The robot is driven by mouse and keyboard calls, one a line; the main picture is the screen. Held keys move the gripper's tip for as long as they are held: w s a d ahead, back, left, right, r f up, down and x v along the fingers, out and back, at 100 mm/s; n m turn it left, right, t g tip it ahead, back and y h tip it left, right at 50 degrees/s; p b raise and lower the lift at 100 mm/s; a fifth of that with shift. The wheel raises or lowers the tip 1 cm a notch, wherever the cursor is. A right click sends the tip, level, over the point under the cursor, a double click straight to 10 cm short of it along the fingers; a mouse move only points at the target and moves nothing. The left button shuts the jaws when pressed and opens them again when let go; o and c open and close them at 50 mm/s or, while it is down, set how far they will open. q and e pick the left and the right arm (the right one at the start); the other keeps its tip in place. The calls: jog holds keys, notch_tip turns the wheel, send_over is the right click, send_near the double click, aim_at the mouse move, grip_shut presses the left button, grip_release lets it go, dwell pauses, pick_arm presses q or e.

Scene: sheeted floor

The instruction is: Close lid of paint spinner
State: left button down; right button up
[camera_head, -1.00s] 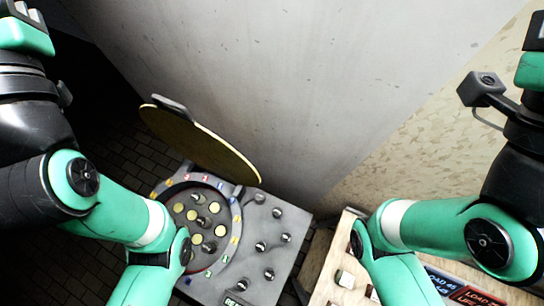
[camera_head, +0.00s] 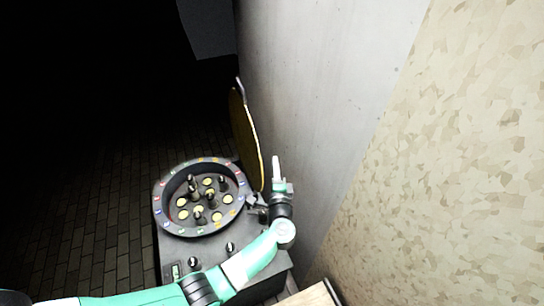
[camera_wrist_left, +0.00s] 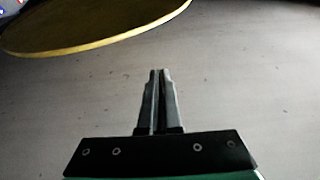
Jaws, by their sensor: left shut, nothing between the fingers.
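The paint spinner (camera_head: 172,248) is a dark grey box with a round tub whose rim (camera_head: 160,215) carries small coloured labels; yellow discs and dark knobs show inside. Its round yellow-edged lid (camera_head: 244,138) stands open, nearly upright, at the tub's right side, seen almost edge-on. My left gripper (camera_head: 276,160) is right of the lid, between it and the wall, fingers pointing up in the head view. In the left wrist view, my left gripper (camera_wrist_left: 159,73) is shut and empty, with the lid (camera_wrist_left: 95,25) ahead at upper left. I cannot see contact. My right gripper is out of view.
A pale grey wall (camera_head: 310,90) stands close behind the lid and my left gripper. A speckled beige surface (camera_head: 450,150) lies to the right. A wooden edge (camera_head: 312,296) shows at the bottom. Dark brick floor (camera_head: 100,215) is clear on the left.

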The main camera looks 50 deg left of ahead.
pick_arm(q)
jog(key=w+a+b, duration=0.1)
jog(key=a+b, duration=0.2)
jog(key=a, duration=0.6)
jog(key=shift+w+b, duration=0.2)
jog(key=shift+b, duration=0.2)
jog(key=shift+s+a, duration=0.1)
